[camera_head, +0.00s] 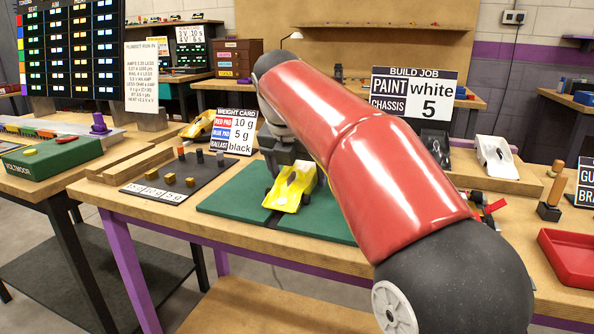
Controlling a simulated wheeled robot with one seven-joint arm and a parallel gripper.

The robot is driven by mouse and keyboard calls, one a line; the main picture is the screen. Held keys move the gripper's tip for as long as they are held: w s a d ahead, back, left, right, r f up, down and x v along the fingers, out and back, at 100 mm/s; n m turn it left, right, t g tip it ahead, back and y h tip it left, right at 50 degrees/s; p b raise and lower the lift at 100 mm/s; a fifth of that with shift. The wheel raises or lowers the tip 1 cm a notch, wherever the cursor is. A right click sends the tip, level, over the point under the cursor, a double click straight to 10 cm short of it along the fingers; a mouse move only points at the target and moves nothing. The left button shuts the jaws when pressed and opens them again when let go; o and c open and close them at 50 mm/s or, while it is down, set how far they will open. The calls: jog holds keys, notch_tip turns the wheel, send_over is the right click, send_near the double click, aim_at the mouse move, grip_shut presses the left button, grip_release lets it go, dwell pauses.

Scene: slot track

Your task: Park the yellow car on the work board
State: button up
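The yellow car (291,192) is at the middle of the green work board (225,203), its nose toward me. It is over or on the board; I cannot tell whether its wheels touch. My gripper (287,163) comes down from above at the car's rear end. Its fingers are partly hidden by the car and dark against it, so I cannot tell whether they are closed on it. My red arm covers the right part of the board.
Left of the board lies a dark tray (172,178) with small weights. A weight card (232,132) stands behind it. A job sign (412,95), a white car body (497,157) and a red tray (570,257) are to the right. The board's front left is clear.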

aim_at(292, 175)
jog(key=shift+o, duration=0.7)
jog(key=p+v, duration=0.2)
jog(key=v, duration=0.5)
jog(key=shift+r, duration=0.15)
jog(key=shift+s+r, duration=0.1)
jog(key=shift+r, duration=0.15)
